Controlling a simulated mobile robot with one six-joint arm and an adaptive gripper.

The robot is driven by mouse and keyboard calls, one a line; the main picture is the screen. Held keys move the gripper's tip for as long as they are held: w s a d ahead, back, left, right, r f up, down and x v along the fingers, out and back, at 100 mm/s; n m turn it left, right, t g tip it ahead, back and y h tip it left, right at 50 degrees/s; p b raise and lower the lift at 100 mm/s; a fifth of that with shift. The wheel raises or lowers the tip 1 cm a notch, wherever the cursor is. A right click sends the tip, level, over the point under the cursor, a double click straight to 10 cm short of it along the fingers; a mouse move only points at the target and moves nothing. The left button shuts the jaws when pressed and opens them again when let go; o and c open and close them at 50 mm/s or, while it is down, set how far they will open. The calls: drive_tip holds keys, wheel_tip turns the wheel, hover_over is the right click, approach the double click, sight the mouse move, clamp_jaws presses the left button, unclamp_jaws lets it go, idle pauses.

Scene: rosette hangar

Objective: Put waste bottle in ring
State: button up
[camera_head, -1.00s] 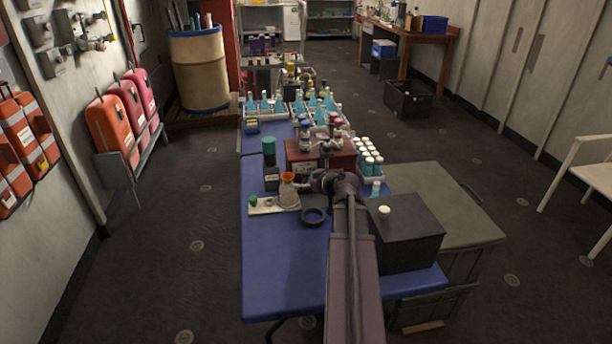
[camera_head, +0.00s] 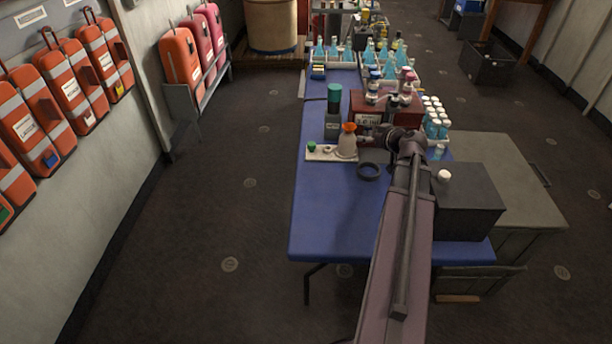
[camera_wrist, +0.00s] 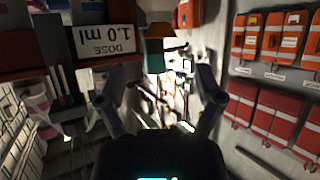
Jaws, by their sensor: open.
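A pale bottle with an orange top (camera_head: 348,143) stands upright on a small white board on the blue table; I cannot read a label naming it as waste. A dark ring (camera_head: 369,172) lies flat on the table, in front of the bottle and slightly right. Nothing is seen inside the ring. My gripper (camera_head: 368,134) is just right of the bottle, pointing left; whether they touch cannot be told. In the wrist view my gripper (camera_wrist: 160,88) has its fingers spread apart. An orange and teal shape, unclear, shows beyond them.
The white board (camera_head: 321,155) also holds a green-capped item. A teal-capped bottle (camera_head: 334,98) and a red box (camera_head: 400,106) stand behind. A black box (camera_head: 468,208) is right of my arm. The table's front left (camera_head: 325,225) is clear.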

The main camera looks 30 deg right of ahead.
drive_tip(key=a+f+g+y, duration=0.1)
drive_tip(key=a+f+g, duration=0.1)
drive_tip(key=a, duration=0.5)
drive_tip(key=w+a+f+g+y, duration=0.1)
drive_tip(key=a+f+g, duration=0.1)
drive_tip(key=a, duration=0.6)
drive_tip(key=w+a+f+n+g+y, duration=0.1)
drive_tip(key=a+f+g, duration=0.1)
drive_tip(key=a, duration=0.6)
drive_tip(key=shift+w+f, duration=0.25)
drive_tip(key=shift+f, duration=0.1)
drive_tip(key=s+a+f+g+h, duration=0.1)
drive_tip(key=s+a+g, duration=0.1)
drive_tip(key=a, duration=0.4)
drive_tip(key=s+a+f+g+h, duration=0.1)
drive_tip(key=s+a+g, duration=0.1)
drive_tip(key=a, duration=0.3)
drive_tip(key=s+a+f+m+g+h, duration=0.1)
drive_tip(key=s+a+f+g, duration=0.1)
drive_tip(key=s+a, duration=0.2)
drive_tip(key=shift+s+a+g, duration=0.25)
drive_tip(key=shift+a+g, duration=0.15)
drive_tip(key=shift+a, duration=0.95)
drive_tip(key=shift+c, duration=0.2)
drive_tip(key=c, duration=0.3)
drive_tip(key=shift+c, duration=0.3)
